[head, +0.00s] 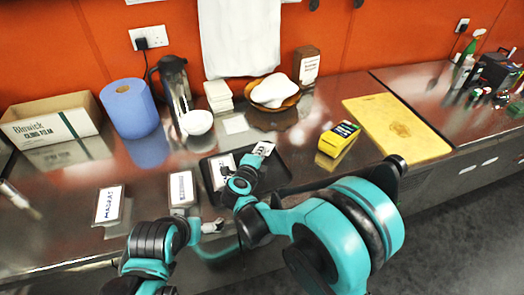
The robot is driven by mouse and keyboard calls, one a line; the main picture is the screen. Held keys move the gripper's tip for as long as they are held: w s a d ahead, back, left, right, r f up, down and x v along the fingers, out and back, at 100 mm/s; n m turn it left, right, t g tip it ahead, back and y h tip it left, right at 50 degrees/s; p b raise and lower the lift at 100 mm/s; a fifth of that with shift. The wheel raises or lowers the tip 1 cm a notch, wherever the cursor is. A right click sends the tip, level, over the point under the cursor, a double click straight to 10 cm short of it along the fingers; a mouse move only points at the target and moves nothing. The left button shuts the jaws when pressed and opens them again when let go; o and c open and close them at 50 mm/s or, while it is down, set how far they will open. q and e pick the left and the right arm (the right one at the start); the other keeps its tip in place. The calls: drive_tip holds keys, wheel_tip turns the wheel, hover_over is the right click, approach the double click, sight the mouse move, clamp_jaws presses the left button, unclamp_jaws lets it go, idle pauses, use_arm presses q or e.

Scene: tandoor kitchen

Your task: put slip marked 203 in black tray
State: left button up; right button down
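The black tray (283,178) lies on the steel counter in front of my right arm. A white slip (222,170) with dark print lies in its left part. My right gripper (256,160) is over the tray, with another white slip (264,148) at its fingertips near the tray's back edge; it appears shut on this slip. The print on both is too small to read, so I cannot tell which is marked 203. My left gripper (211,227) is low at the counter's front edge, left of the tray; its opening is unclear. My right arm hides part of the tray.
A block marked MADRAS (108,206) and another labelled block (182,189) stand left of the tray. A white bowl (197,122), yellow box (338,138), yellow board (398,128), blue roll (130,108) and bread plate (276,103) stand behind or beside it.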

drive_tip(key=shift+f+b, duration=2)
drive_tip(key=shift+f, duration=1.05)
drive_tip(key=c, duration=1.6)
unclamp_jaws()
drive_tip(key=shift+c, duration=0.2)
